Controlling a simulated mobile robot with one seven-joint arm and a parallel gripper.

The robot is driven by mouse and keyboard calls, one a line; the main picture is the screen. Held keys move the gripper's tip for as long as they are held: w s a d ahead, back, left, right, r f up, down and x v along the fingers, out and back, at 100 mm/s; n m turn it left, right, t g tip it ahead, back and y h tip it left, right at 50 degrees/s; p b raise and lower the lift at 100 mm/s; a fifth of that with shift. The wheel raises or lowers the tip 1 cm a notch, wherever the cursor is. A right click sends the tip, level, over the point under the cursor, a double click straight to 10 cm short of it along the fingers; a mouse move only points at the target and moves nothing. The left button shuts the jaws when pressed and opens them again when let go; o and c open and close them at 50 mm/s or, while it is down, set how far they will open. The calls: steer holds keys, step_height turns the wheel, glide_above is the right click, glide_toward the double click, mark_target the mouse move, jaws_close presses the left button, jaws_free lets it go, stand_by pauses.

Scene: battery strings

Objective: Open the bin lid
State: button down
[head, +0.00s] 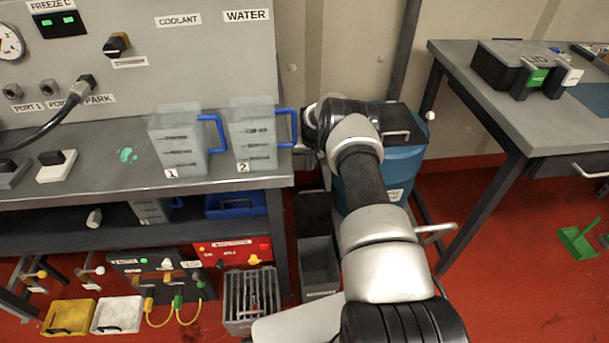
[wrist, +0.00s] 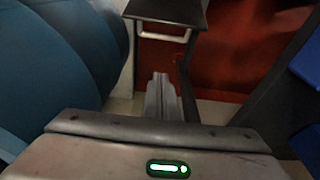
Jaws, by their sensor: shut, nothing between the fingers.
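The blue bin (head: 408,165) stands on the floor between the two benches in the head view, partly hidden behind my arm. Its dark lid (head: 406,117) looks closed, with a pale bar handle (head: 397,135) on it. In the wrist view a large blue curved surface (wrist: 60,60), probably the bin, fills the left side. A dark panel (wrist: 165,9) with a pale bar (wrist: 163,37) shows at the top. My gripper (wrist: 162,78) is shut and empty, pointing toward that bar with a gap between. The head view hides my fingertips behind my arm.
The left bench carries two clear jugs with blue handles (head: 213,130) (head: 285,125) close to my arm. A grey bench (head: 540,120) with a dark case (head: 512,70) stands at right. Red floor (head: 490,260) is open between them. Another pale bar (head: 435,231) sticks out beside my arm.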

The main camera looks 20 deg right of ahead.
step_height(320, 180, down, 8)
steer(key=s+b, duration=0.1)
steer(key=s, duration=0.1)
steer(key=shift+a+f, duration=0.25)
stand_by(0.6)
steer(key=shift+s, duration=0.1)
